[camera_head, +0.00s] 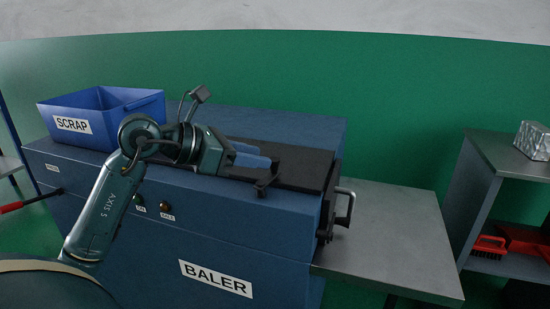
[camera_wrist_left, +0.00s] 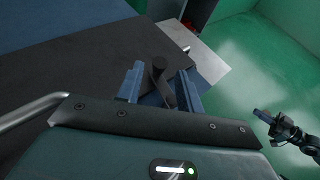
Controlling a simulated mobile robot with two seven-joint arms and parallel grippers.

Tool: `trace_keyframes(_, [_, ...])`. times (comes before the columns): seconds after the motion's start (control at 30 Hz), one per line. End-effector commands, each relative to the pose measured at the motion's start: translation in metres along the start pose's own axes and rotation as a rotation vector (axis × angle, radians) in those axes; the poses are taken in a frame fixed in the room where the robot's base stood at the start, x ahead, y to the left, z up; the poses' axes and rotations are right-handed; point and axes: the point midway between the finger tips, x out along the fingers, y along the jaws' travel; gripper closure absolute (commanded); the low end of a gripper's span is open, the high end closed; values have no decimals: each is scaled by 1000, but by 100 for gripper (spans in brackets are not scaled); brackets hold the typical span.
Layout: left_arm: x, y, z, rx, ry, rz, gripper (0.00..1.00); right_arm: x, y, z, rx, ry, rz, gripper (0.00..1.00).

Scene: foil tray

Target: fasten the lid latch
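The dark lid (camera_head: 302,165) lies flat on top of the blue baler (camera_head: 235,235). A dark latch lever (camera_head: 266,186) with a round knob stands at the lid's front edge; it also shows in the left wrist view (camera_wrist_left: 160,70). My left gripper (camera_head: 255,158) is just above the lid, beside the lever. In the left wrist view its two blue fingers (camera_wrist_left: 160,88) are apart, with the lever in line between them; contact cannot be made out. My right gripper (camera_wrist_left: 264,118) shows small at the right of the left wrist view, away from the baler, its finger gap unclear.
A blue SCRAP bin (camera_head: 110,112) stands on the baler's left end. A metal handle (camera_head: 345,207) sticks out at its right end. A grey side table (camera_head: 385,230) adjoins there, its top bare. A shelf (camera_head: 490,160) at right holds a foil block (camera_head: 533,140) and red tools.

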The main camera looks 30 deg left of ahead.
Motion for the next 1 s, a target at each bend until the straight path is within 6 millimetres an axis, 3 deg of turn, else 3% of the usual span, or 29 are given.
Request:
trace_keyframes(0.1, [23,0,1,-2,-2,-3,63,-2,0,-3,6,2,2,100])
trace_keyframes(0.3, [46,0,1,-2,-2,-2,63,-3,1,-4,10,4,3,100])
trace_keyframes(0.67, [53,0,0,-1,0,-1,63,-3,1,-4,12,6,4,100])
trace_keyframes(1.0, [52,0,0,-1,0,-1,89,-3,1,-4,12,5,5,100])
